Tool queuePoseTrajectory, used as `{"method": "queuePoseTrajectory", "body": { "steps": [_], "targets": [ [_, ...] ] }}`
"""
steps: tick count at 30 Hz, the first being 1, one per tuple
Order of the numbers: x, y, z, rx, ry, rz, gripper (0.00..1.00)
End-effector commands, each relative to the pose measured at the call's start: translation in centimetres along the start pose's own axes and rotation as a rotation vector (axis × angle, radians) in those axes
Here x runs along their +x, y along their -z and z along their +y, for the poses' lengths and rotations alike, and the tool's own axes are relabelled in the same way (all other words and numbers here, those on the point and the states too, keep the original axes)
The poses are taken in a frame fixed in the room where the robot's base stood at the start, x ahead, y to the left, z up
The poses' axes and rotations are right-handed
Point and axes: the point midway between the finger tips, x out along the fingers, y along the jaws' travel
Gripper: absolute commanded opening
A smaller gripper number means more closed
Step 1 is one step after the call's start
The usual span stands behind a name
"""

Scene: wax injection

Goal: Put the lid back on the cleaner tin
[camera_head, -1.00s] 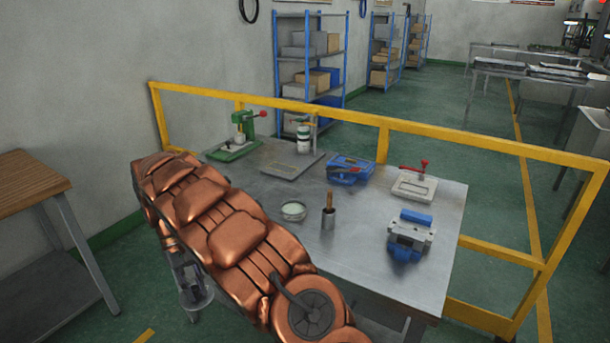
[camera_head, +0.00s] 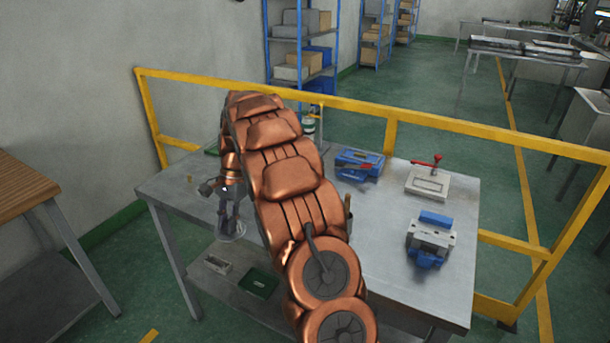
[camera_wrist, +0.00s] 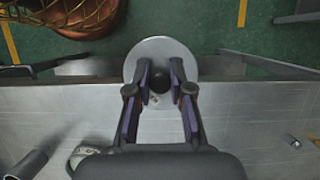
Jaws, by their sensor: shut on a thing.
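My gripper (camera_wrist: 160,78) is shut on the dark knob of a round pale lid (camera_wrist: 150,52). In the head view my gripper (camera_head: 229,205) points down with the lid (camera_head: 230,233) below it, near the table's edge. In the wrist view the lid overlaps that edge, with floor beyond it. The cleaner tin (camera_wrist: 77,160) is probably the round pale-green thing at the lower left of the wrist view, partly covered by my gripper body and apart from the lid. My arm hides it in the head view.
The metal table (camera_head: 390,280) bears a blue device (camera_head: 358,164), a press with a red lever (camera_head: 428,182) and a blue-grey vise (camera_head: 431,238). A dark cup (camera_wrist: 27,164) stands left of the tin in the wrist view. A yellow rail (camera_head: 450,137) runs behind.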

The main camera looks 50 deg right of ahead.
Motion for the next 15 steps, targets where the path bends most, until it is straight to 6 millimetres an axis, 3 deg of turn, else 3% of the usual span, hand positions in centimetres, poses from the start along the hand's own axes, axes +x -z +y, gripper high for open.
{"method": "queuePoseTrajectory", "body": {
  "steps": [1, 3, 15],
  "targets": [
    [-2.0, 1.0, 0.8, 0.117, 0.051, 0.000, 0.00],
    [-3.9, 2.4, 1.9, 0.288, 0.116, 0.000, 0.00],
    [-13.8, 9.1, 9.1, 1.202, 0.474, 0.000, 0.00]
  ]
}}
